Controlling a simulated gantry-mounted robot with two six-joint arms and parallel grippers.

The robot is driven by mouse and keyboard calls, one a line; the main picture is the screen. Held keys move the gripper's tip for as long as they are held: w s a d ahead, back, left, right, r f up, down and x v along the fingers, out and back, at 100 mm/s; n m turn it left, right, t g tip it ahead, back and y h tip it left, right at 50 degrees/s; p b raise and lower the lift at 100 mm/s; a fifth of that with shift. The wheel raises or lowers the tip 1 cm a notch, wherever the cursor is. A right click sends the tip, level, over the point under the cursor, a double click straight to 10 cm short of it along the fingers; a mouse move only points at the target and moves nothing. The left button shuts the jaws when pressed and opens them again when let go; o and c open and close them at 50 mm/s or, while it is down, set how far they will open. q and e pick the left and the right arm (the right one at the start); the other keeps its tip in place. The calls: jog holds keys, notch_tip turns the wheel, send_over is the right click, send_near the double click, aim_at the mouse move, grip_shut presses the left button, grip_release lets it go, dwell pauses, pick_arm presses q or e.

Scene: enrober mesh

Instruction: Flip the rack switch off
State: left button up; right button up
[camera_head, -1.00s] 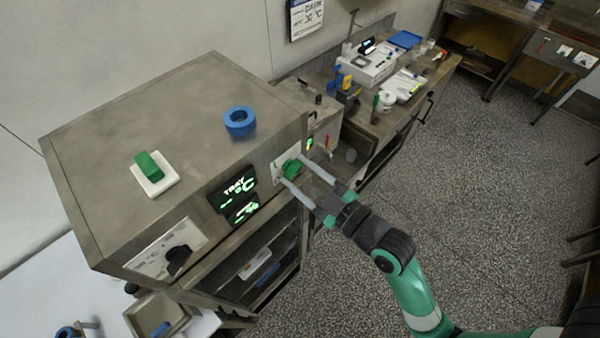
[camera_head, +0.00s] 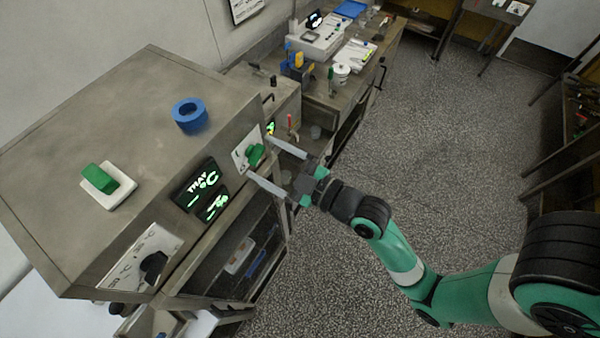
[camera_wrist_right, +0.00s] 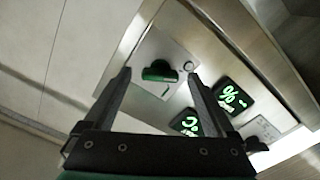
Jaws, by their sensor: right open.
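A green rotary switch (camera_head: 256,154) sits on a pale plate on the front of the steel cabinet (camera_head: 95,108). The green switch (camera_wrist_right: 160,72) also shows in the right wrist view, between the fingers in the picture. My right gripper (camera_head: 258,158) is open, its two fingers pointing at the plate on either side of the switch. I cannot tell whether the fingers touch it. A second green switch block (camera_head: 101,178) on a white base lies on top of the cabinet. Which one is the rack switch is not labelled. My left gripper is not in view.
A blue ring (camera_head: 190,115) lies on the cabinet top. Lit displays (camera_head: 201,190) and a black knob (camera_head: 154,265) are left of the green rotary switch. A bench (camera_head: 345,95) with instruments stands behind. The speckled floor (camera_head: 450,150) to the right is open.

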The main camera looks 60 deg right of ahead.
jog(key=s+p, duration=0.3)
jog(key=s, duration=0.7)
jog(key=shift+s+a, duration=0.35)
jog(key=shift+a, duration=0.05)
